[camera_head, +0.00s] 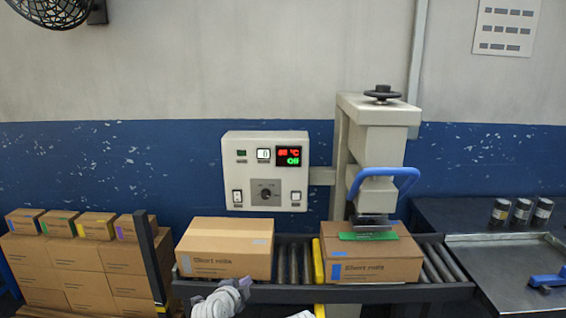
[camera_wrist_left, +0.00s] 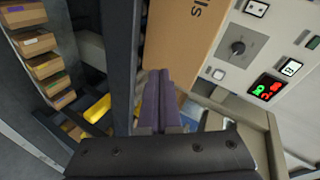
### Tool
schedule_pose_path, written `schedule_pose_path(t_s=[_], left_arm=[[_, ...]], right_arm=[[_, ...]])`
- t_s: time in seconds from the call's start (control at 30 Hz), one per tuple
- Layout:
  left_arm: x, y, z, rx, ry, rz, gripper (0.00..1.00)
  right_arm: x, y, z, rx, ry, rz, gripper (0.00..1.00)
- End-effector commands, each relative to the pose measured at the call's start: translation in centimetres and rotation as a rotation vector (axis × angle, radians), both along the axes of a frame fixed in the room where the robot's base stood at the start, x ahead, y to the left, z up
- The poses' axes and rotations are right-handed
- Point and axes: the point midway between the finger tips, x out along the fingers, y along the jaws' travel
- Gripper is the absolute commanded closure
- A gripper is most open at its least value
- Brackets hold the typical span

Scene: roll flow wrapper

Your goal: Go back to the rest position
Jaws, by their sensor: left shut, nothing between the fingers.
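My left gripper (camera_wrist_left: 159,75) shows in the left wrist view with its two dark fingers together and nothing between them. In the head view a pale grey part of my left arm (camera_head: 220,299) shows at the bottom edge, in front of the roller conveyor and below the left carton. In the left wrist view a carton (camera_wrist_left: 186,40) lies beyond the fingertips; I cannot tell how far apart they are. My right gripper is not in view. A small pale shape at the bottom edge is too cut off to tell.
Two cartons, left (camera_head: 225,250) and right (camera_head: 370,258), sit on the roller conveyor (camera_head: 290,262). A control box (camera_head: 266,170) and a press with a blue handle (camera_head: 385,178) stand behind. Stacked boxes (camera_head: 70,268) are at left. A metal tray (camera_head: 495,262) and several jars are at right.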

Motion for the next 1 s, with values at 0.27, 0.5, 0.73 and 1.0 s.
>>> schedule_pose_path(t_s=[0.27, 0.5, 0.73, 1.0], left_arm=[[-6.4, -5.5, -6.9, -0.218, 0.481, 0.096, 1.00], [-14.8, -6.5, -11.6, -0.298, 0.910, 0.476, 1.00], [-20.5, -5.4, -12.7, -0.281, 1.070, 0.852, 1.00], [-23.0, -4.5, -9.0, -0.264, 1.098, 1.053, 1.00]], right_arm=[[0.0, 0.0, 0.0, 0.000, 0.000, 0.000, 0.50], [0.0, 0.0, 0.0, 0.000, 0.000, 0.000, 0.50], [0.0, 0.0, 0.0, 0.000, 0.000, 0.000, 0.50], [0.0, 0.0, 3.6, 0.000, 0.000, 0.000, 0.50]])
